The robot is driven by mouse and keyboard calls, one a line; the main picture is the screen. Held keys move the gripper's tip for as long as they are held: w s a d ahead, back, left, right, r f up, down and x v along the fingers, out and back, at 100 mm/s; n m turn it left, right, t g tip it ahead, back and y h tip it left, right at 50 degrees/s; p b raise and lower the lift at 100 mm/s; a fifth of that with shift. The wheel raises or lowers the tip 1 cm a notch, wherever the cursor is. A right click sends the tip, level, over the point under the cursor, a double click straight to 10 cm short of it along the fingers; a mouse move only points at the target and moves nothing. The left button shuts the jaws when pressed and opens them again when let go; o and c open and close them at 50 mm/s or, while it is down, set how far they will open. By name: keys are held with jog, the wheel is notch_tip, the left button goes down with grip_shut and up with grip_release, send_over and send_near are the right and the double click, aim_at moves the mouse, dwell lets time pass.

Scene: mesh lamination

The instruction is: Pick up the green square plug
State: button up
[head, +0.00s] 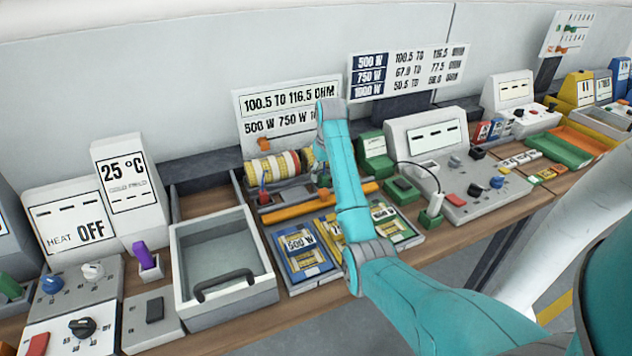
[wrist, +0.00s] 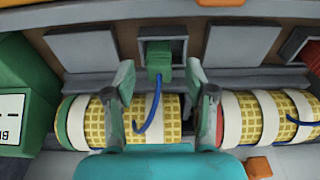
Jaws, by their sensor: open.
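A green square plug (wrist: 159,56) with a blue cable (wrist: 148,122) sits in a grey square holder (wrist: 177,42) in the wrist view. My gripper (wrist: 158,74) is open, with one finger on each side of the plug and cable. There is a visible gap on both sides, and nothing is held. The fingers reach over mesh rolls, and the blue cable hangs down between them. In the head view my teal arm covers part of the roll area, and I cannot clearly make out the gripper or this plug there.
Yellow mesh rolls with white bands (wrist: 246,118) lie left and right of the fingers. A green block with a display (wrist: 22,90) stands at the left.

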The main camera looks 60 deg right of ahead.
jog(key=shift+d+f, duration=0.15)
jog(key=shift+f, duration=0.6)
jog(key=shift+c, duration=0.2)
grip_shut()
